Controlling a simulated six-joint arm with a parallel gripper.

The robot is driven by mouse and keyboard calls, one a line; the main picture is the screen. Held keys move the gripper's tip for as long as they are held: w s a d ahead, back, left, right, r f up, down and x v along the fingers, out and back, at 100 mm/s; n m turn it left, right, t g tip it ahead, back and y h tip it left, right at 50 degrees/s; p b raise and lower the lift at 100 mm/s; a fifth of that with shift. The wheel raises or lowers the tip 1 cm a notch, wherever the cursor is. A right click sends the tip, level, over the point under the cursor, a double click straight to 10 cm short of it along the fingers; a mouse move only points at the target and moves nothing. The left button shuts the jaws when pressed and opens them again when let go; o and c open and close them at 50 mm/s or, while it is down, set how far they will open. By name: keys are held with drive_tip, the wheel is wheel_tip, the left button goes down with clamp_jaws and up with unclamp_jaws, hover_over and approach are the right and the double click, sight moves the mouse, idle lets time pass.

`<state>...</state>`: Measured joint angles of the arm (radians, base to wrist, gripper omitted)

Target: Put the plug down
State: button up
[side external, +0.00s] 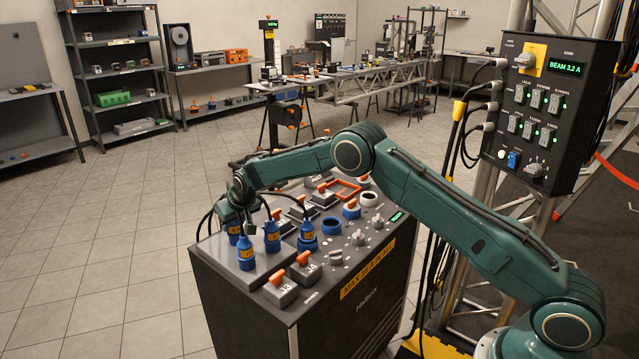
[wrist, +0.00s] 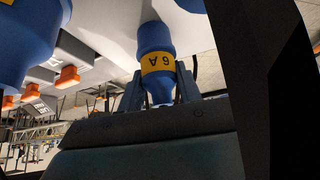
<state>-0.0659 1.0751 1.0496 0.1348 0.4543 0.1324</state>
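A blue plug (wrist: 157,62) with a yellow 6A label is between my gripper's two fingers (wrist: 160,88) in the wrist view. The fingers flank its lower body closely and look shut on it. Its wide end is close to the pale panel top; I cannot tell whether it touches or is seated. In the side external view my gripper (side external: 243,205) is low over the left end of the console (side external: 310,309), among blue plugs.
Other blue plugs (side external: 272,238) (side external: 308,237) with black cables stand close to the right. Orange-handled switches (side external: 281,287), blue ring sockets (side external: 331,226) and grey knobs (side external: 359,238) crowd the console top. A control box (side external: 545,110) stands at the right.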

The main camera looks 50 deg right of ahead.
drive_tip(key=o, duration=0.4)
drive_tip(key=shift+r, duration=0.15)
drive_tip(key=shift+v, duration=1.05)
drive_tip(key=v, duration=1)
drive_tip(key=shift+w, duration=0.1)
